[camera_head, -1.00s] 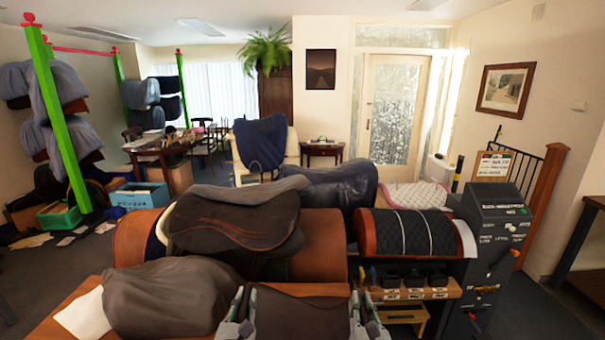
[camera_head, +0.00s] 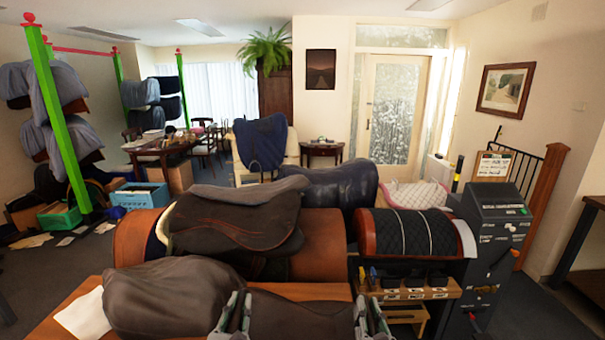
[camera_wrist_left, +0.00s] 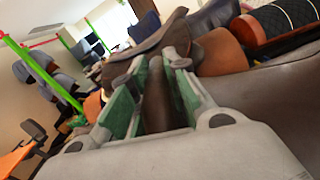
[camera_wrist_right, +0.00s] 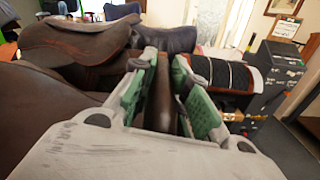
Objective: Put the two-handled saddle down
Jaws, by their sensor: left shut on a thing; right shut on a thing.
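The two-handled saddle (camera_head: 300,317) is a dark brown, smooth piece at the bottom edge of the head view, held between my two grippers. My left gripper (camera_head: 241,297) is shut on its left handle, a dark strip between the green pads in the left wrist view (camera_wrist_left: 155,98). My right gripper (camera_head: 367,302) is shut on its right handle, which shows between the pads in the right wrist view (camera_wrist_right: 162,95). The saddle's lower part is cut off by the frame, so I cannot tell whether it touches anything below.
A dark rounded saddle cover (camera_head: 165,298) lies on the orange-brown bench (camera_head: 60,325), close beside my left gripper. Behind stands a brown saddle (camera_head: 235,228) on a padded barrel (camera_head: 318,245). A quilted barrel (camera_head: 415,234) and grey control cabinet (camera_head: 490,235) stand right.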

